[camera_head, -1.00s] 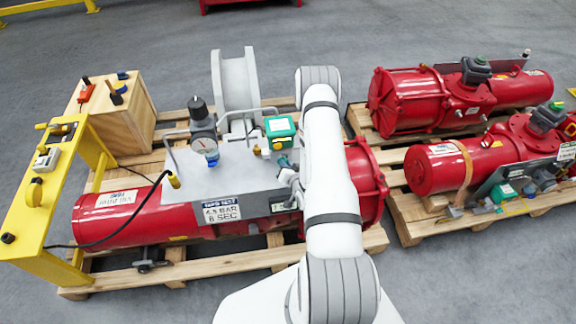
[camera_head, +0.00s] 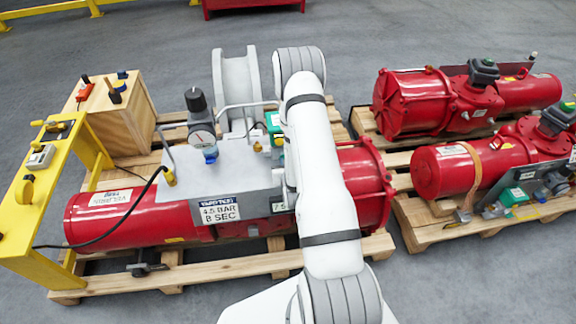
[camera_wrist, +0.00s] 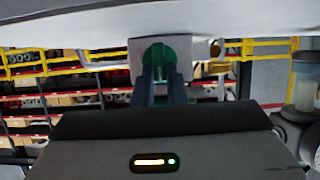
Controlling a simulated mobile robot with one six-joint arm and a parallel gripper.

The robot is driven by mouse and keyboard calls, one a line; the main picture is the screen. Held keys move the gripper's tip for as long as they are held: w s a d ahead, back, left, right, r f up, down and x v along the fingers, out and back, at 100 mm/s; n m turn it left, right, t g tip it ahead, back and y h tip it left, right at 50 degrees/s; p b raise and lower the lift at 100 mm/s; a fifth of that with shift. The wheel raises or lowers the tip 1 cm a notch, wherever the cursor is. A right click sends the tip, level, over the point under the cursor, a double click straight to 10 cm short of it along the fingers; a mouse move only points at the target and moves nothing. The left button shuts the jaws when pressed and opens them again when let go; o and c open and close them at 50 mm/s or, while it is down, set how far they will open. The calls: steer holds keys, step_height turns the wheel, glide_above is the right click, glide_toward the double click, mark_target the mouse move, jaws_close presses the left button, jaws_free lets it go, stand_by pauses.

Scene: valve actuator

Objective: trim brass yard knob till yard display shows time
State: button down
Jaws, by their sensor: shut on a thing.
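In the wrist view, the two dark fingers of my gripper (camera_wrist: 163,78) are close together in front of a green part (camera_wrist: 158,50) on a grey block. They are shut on a small part there. The fingers hide most of it, so I cannot tell whether it is the brass yard knob. A brass-coloured fitting (camera_wrist: 217,50) sits to the right of the block, apart from the fingers. In the head view, my arm covers the gripper. A sign (camera_head: 219,209) reads 4.5 BAR 8 SEC. A small display (camera_head: 279,207) beside it is partly covered; its full reading is unclear.
A pressure gauge (camera_head: 203,137) and grey pipe handles rise from the grey panel over the red actuator (camera_head: 130,215). A yellow stand (camera_head: 35,200) and a wooden crate (camera_head: 135,110) are at the left. More red actuators (camera_head: 437,100) lie on pallets at the right.

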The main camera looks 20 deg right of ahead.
stand_by(0.4)
steer(key=c, duration=1.5)
jaws_free()
steer(key=shift+o, duration=0.2)
steer(key=b+v, duration=0.2)
steer(key=v, duration=0.5)
steer(key=shift+s, duration=0.4)
steer(key=shift+w+a+r, duration=0.1)
steer(key=shift+a+r, duration=0.05)
steer(key=shift+r, duration=0.05)
